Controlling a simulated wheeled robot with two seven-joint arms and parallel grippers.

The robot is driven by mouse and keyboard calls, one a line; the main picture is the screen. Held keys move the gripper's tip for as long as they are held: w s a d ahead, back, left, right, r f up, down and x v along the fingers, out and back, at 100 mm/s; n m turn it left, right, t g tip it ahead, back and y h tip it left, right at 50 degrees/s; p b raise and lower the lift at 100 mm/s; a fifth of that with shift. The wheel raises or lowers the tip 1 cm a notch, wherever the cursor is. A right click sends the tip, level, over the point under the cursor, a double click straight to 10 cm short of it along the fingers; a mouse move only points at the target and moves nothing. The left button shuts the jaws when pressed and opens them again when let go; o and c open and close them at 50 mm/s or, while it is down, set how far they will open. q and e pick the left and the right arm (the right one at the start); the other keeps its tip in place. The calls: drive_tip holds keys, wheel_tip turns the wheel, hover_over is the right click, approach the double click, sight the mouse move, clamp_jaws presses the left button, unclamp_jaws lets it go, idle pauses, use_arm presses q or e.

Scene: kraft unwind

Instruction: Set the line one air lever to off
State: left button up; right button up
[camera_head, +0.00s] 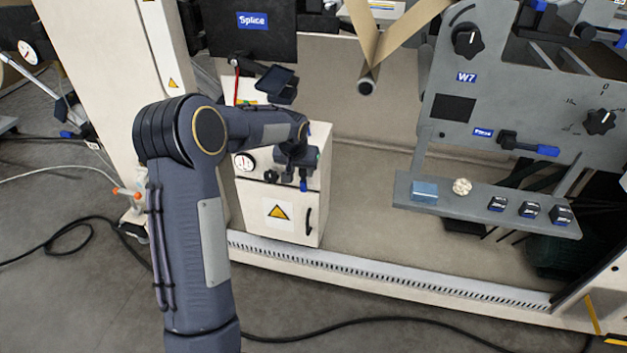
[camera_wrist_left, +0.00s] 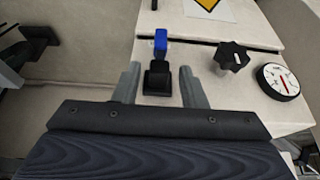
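A small lever with a blue tip (camera_wrist_left: 161,41) and a black base (camera_wrist_left: 157,78) is on the pale cabinet in the left wrist view. Its blue tip also shows in the head view (camera_head: 303,185), below my left gripper (camera_head: 298,165). In the wrist view my left gripper (camera_wrist_left: 159,70) is open, its two grey fingers standing apart on either side of the black lever base. I cannot tell whether either finger touches it. No line label is readable at this lever. My right gripper is not in view.
A black knob (camera_wrist_left: 231,58) and a round gauge (camera_wrist_left: 277,82) sit beside the lever on the cabinet (camera_head: 310,215). A grey shelf (camera_head: 470,208) with small items is at the right. A blue-ended lever (camera_head: 545,150) is on the panel above it. A black cable crosses the floor.

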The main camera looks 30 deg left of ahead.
sight(303, 177)
use_arm(q)
drive_tip(key=b+x, duration=0.1)
drive_tip(key=x, duration=0.6)
drive_tip(key=shift+w+f, duration=0.15)
drive_tip(key=shift+f, duration=0.1)
clamp_jaws()
